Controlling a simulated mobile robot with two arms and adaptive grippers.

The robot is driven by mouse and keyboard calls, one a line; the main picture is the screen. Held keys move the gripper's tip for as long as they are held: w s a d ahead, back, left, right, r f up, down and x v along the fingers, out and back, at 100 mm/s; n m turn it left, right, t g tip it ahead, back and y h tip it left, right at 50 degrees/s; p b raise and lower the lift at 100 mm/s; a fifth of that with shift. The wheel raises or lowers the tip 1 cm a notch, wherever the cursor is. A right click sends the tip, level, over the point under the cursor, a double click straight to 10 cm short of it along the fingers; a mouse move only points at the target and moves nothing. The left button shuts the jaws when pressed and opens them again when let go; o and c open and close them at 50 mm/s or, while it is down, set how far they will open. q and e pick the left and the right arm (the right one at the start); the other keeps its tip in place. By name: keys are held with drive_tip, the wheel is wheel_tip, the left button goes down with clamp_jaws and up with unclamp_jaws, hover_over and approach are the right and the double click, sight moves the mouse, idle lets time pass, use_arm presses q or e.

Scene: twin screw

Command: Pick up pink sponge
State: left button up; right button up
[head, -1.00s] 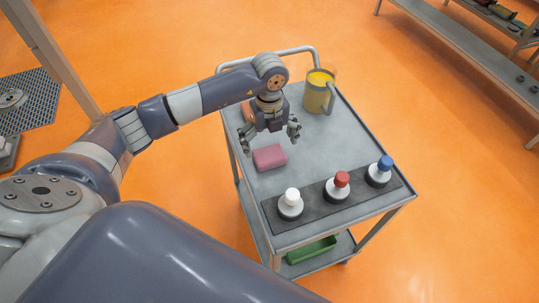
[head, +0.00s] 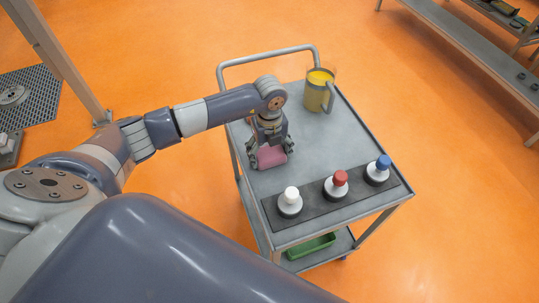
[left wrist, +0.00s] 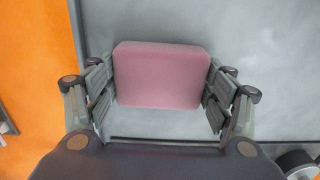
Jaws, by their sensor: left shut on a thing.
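The pink sponge (head: 270,157) is on the grey cart top near its left edge. It also shows in the left wrist view (left wrist: 161,75), between the two fingers. My left gripper (head: 270,152) is shut on the sponge, with one finger on each side of it. In the left wrist view the gripper (left wrist: 160,92) has its finger pads against the sponge's left and right sides. I cannot tell whether the sponge is lifted off the cart top. My right gripper is not in view.
A yellow-filled jug (head: 319,91) stands at the cart's back. Bottles with white (head: 290,203), red (head: 336,186) and blue (head: 378,171) caps stand in a dark rack at the front. The cart top (head: 330,145) is clear right of the gripper. A green bin (head: 311,247) sits below.

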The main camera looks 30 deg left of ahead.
sight(269, 152)
use_arm(q)
drive_tip(key=shift+w+r, duration=0.1)
drive_tip(key=shift+r, duration=0.35)
wheel_tip(269, 152, up, 3)
drive_tip(key=shift+f+b, duration=0.2)
drive_tip(key=shift+b, duration=0.65)
drive_tip(key=s+a+b, duration=0.1)
drive_tip(key=s+a, duration=0.1)
drive_tip(key=s, duration=0.5)
drive_tip(key=s+a+r+b, duration=0.1)
drive_tip(key=s+a+b, duration=0.1)
drive_tip(key=s, duration=0.6)
drive_tip(key=shift+a+r+b, duration=0.25)
drive_tip(key=shift+a+b, duration=0.05)
drive_tip(key=shift+a, duration=0.5)
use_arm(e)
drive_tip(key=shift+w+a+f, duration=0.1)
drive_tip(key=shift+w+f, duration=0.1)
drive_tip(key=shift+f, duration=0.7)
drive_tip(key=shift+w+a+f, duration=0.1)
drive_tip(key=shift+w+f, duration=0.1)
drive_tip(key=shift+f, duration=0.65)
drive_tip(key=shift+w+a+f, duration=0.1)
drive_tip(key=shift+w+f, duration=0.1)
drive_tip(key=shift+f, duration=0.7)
